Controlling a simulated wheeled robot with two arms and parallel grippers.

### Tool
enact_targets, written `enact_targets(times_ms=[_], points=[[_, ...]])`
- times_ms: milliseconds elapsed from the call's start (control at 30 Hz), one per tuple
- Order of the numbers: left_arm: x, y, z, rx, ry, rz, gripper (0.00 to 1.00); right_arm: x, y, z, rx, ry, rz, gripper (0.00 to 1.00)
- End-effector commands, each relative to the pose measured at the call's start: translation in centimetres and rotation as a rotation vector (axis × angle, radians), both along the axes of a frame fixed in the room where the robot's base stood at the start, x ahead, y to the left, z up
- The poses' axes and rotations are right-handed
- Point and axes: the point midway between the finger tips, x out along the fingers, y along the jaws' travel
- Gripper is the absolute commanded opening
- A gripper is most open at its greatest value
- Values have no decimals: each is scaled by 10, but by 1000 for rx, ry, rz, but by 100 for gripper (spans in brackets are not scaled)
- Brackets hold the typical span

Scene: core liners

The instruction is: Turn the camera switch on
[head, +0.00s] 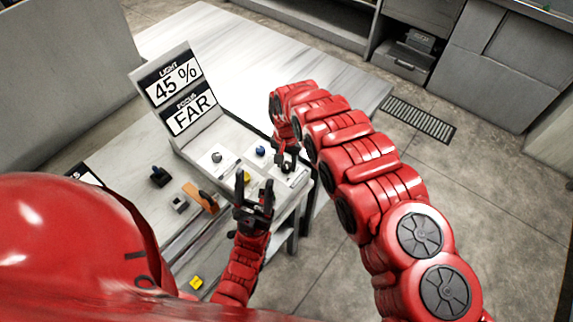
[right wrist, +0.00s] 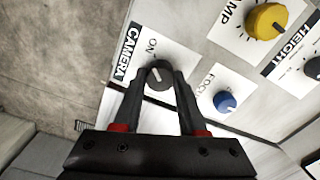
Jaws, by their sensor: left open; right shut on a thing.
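The camera switch (right wrist: 158,76) is a dark round knob with a pale mark, beside the labels CAMERA and ON in the right wrist view. My right gripper (right wrist: 164,78) has its two fingers on either side of this knob, shut on it. In the head view my right gripper (head: 286,160) is at the right end of the white control panel (head: 228,180), and it hides the switch there. My left gripper (head: 254,190) is open and empty in front of the panel.
A blue focus knob (right wrist: 225,102) and a yellow lamp knob (right wrist: 266,21) sit near the switch. The display board (head: 178,95) reads LIGHT 45 % and FOCUS FAR. An orange-handled item (head: 201,198) and small dark parts lie left of my left gripper.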

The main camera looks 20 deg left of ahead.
Motion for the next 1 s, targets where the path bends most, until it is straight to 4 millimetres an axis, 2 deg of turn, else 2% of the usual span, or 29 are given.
enact_targets(times_ms=[300, 767, 800, 933, 1000], points=[[0, 0, -9, 0, 0, 0, 57, 0, -1, -1, -1, 0, -92, 0], [0, 0, -9, 0, 0, 0, 57, 0, -1, 0, -1, 1, -105, 0], [0, 0, -9, 0, 0, 0, 57, 0, -1, 0, -1, 1, -105, 45], [0, 0, -9, 0, 0, 0, 57, 0, -1, 0, 0, 1, -104, 68], [0, 0, -9, 0, 0, 0, 57, 0, -1, 0, 0, 1, -104, 71]])
